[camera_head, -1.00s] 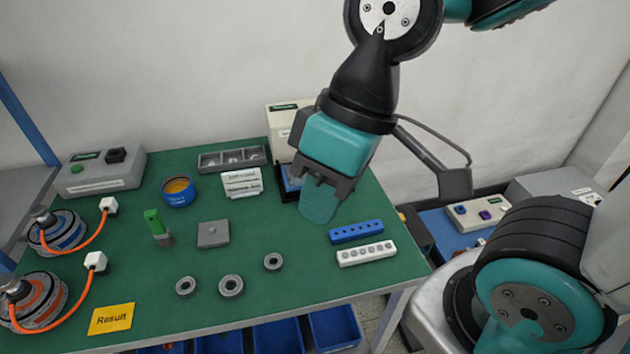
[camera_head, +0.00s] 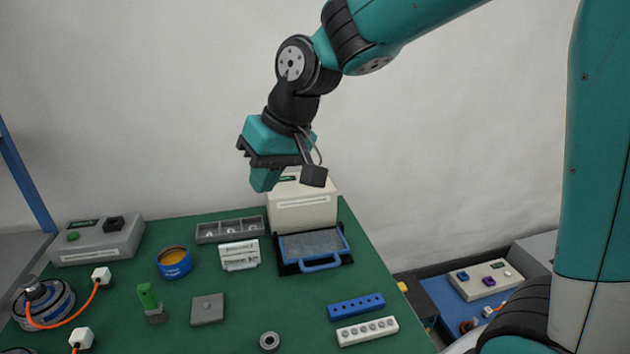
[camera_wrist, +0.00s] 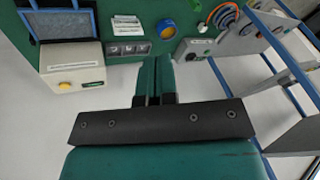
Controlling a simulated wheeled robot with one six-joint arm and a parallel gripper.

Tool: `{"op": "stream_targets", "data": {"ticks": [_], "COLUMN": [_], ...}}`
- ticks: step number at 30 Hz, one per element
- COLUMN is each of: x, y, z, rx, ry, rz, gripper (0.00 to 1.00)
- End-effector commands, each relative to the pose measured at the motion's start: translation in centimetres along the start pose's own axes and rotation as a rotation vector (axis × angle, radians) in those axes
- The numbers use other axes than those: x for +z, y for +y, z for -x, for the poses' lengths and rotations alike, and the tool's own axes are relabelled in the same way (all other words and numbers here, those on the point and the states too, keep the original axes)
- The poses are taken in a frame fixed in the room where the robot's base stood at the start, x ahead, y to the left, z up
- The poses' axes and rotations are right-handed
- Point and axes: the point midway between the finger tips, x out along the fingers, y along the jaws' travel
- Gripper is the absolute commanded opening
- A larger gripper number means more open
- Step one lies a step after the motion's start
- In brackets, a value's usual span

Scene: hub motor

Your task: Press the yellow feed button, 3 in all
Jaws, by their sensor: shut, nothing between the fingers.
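The yellow feed button (camera_wrist: 66,86) shows in the wrist view on the face of a cream box (camera_wrist: 74,66), at the left. The cream box also stands at the table's back edge in the head view (camera_head: 302,212), where the button is hidden. My gripper (camera_head: 264,180) is in the air above and a little left of the box, fingers pointing down. In the wrist view its fingers (camera_wrist: 153,72) are shut together and empty, to the right of the box and apart from the button.
A tray with a blue handle (camera_head: 318,246) sits in front of the box. A grey compartment tray (camera_head: 230,230), a white sign (camera_head: 239,256) and a blue tin (camera_head: 174,263) stand left of it. The wall is behind the table (camera_head: 240,310).

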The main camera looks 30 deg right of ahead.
Motion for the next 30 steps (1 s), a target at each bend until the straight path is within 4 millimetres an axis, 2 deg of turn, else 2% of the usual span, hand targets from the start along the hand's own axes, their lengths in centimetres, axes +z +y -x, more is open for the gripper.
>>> {"op": "stream_targets", "data": {"ticks": [1, 6, 11, 15, 22, 27, 30], "x": [-2.3, -9.3, -14.9, -19.1, -23.9, -25.5, -25.8], "y": [1.3, 6.0, 11.5, 16.9, 26.9, 33.6, 36.5], "z": [-0.5, -2.0, -3.6, -5.1, -7.6, -9.1, -9.6], "rx": [0.015, 0.059, 0.099, 0.130, 0.178, 0.204, 0.214], "ry": [0.025, 0.125, 0.223, 0.314, 0.474, 0.583, 0.632], "rz": [-0.049, -0.210, -0.362, -0.493, -0.706, -0.839, -0.892], "gripper": [0.00, 0.00, 0.00, 0.00, 0.00, 0.00, 0.00]}}
